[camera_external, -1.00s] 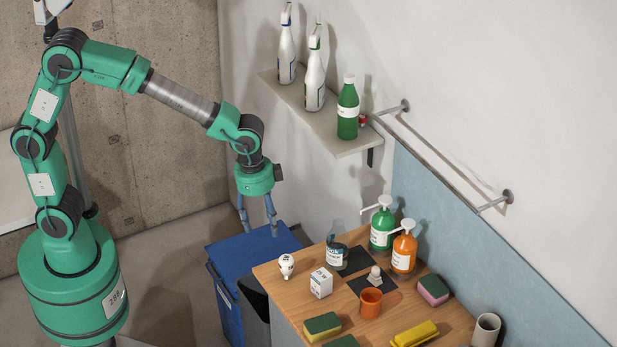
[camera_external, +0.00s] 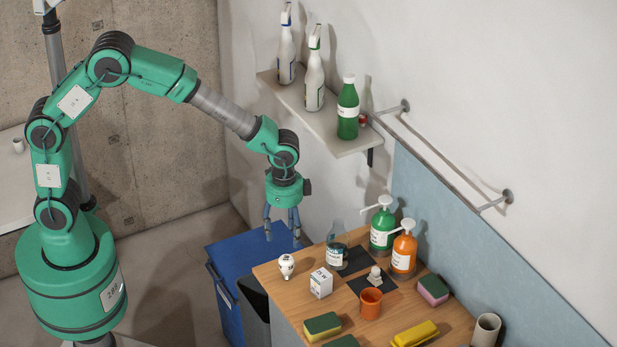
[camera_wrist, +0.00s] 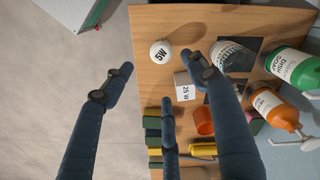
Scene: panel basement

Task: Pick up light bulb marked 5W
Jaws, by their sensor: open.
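The light bulb (camera_external: 286,266) is white and stands at the left part of the wooden counter. In the wrist view its round top (camera_wrist: 161,52) reads "5W". My gripper (camera_external: 283,235) is open and empty, above and behind the bulb, over the blue bin. In the wrist view its dark blue fingers (camera_wrist: 165,95) spread wide, and the bulb shows between and beyond the upper two tips. A white box (camera_external: 321,283) stands right of the bulb; its side (camera_wrist: 185,90) reads "25 W". A second pale bulb-like item (camera_external: 375,275) lies on a dark mat.
A clear bottle (camera_external: 337,245), a green pump bottle (camera_external: 382,228) and an orange one (camera_external: 404,248) stand at the counter's back. An orange cup (camera_external: 370,303), sponges (camera_external: 322,326) and a yellow item (camera_external: 415,334) are nearer. A shelf (camera_external: 330,137) with bottles hangs above. A blue bin (camera_external: 245,262) adjoins the counter.

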